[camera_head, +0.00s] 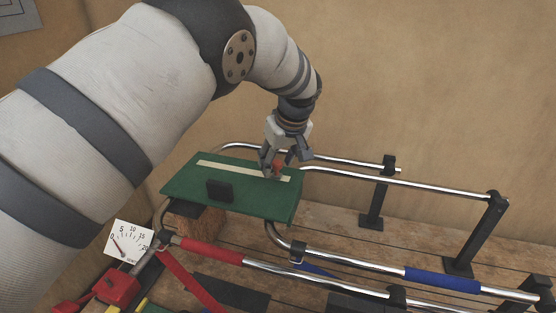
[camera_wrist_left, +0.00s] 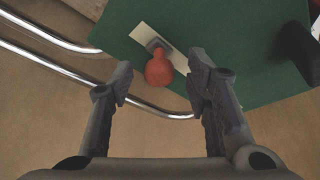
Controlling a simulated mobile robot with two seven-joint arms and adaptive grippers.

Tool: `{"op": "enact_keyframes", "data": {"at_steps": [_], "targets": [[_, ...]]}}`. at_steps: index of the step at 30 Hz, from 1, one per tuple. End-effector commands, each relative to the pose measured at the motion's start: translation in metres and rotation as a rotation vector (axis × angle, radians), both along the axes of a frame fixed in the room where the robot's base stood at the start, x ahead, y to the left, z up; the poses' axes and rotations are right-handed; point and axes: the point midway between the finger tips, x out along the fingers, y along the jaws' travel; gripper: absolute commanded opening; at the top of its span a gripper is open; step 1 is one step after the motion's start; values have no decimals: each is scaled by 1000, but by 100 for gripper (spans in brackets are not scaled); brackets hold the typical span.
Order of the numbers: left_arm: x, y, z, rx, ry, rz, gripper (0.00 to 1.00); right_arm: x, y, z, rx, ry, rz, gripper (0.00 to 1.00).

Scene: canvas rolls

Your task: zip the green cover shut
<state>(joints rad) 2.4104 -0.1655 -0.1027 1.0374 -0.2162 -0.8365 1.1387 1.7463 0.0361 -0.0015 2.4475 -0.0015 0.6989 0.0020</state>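The green cover (camera_head: 240,204) is a flat panel lying over a brown block, with a pale strip (camera_head: 225,169) running along its far side. A red pull (camera_head: 277,167) sits at the right end of the strip. In the left wrist view the red pull (camera_wrist_left: 159,69) is a rounded knob on a small grey piece over the pale strip (camera_wrist_left: 183,72). My left gripper (camera_head: 277,160) is over the right end of the strip. In the left wrist view its fingers (camera_wrist_left: 160,85) are spread apart, with the pull between and beyond them. My right gripper is not in view.
Chrome rails (camera_head: 400,182) on black posts run right of the cover, and another pipe with red and blue sleeves (camera_head: 442,281) lies in front. A black block (camera_head: 220,191) stands on the cover. A dial gauge (camera_head: 128,241) is at front left. A tan wall rises behind.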

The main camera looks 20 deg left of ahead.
Motion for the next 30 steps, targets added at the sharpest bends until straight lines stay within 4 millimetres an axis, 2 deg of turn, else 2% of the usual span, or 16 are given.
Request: {"op": "enact_keyframes", "data": {"at_steps": [4,7,15,18,22,30], "targets": [[0,0,2,0,-1,0,44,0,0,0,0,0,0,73],[-2,-4,14,0,-3,-1,44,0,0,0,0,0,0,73],[-20,-25,80,1,-3,-1,44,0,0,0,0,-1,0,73],[-24,-31,98,0,-3,-1,44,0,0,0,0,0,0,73],[-28,-35,109,1,-1,0,44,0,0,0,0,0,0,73],[-29,-36,111,0,0,0,44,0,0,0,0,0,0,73]]}}
